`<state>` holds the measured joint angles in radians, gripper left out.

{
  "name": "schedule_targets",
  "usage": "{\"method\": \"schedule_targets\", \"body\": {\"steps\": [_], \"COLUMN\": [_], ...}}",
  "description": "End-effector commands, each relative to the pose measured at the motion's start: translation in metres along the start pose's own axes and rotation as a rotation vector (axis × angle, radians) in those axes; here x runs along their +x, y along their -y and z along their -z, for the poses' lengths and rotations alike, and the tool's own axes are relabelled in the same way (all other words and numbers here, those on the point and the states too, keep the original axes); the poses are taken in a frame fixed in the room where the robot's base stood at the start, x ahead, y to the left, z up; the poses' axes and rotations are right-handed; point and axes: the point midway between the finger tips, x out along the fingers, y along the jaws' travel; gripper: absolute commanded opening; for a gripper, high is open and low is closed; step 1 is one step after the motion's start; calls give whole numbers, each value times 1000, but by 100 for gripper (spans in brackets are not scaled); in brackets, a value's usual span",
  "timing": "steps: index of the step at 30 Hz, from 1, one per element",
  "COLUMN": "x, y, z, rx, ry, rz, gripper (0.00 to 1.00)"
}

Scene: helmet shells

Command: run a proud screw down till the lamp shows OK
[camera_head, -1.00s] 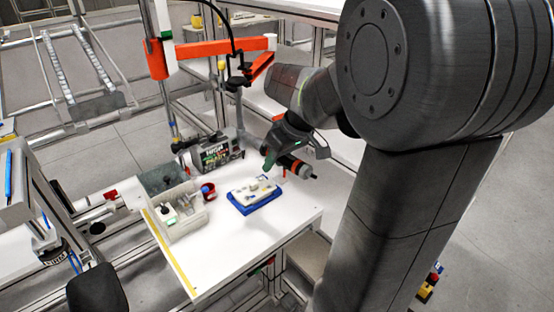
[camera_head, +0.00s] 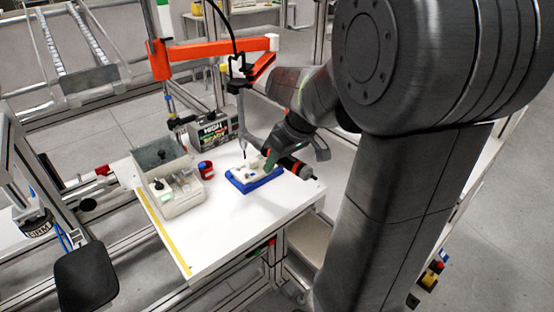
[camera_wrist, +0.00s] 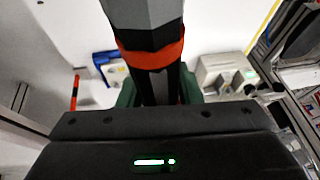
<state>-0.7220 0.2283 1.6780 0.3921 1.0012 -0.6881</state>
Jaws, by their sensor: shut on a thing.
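My gripper (camera_head: 274,150) is shut on a dark power screwdriver (camera_head: 298,167) with an orange ring. In the wrist view the screwdriver's grey body and orange ring (camera_wrist: 150,55) fill the space between the green fingers. A white part (camera_head: 250,171) lies on a blue fixture (camera_head: 257,183), just below and left of my gripper. The blue fixture also shows in the wrist view (camera_wrist: 102,63), partly hidden by the tool. The screw and the bit's contact are too small to tell. The controller box (camera_head: 213,130) behind shows text that seems to read "HIGH" and "READY".
An orange support arm (camera_head: 215,50) with a hanging grey rod crosses above. The table's front is clear.

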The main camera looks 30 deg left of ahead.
Motion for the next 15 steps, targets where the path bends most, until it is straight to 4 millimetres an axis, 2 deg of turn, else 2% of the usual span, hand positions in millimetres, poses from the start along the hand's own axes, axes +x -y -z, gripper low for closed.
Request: {"method": "schedule_targets", "body": {"steps": [7,15], "x": [2,16], "y": [0,-3], "z": [-1,-7], "rx": [0,0], "ry": [1,2], "rz": [0,1], "gripper": [0,0]}}
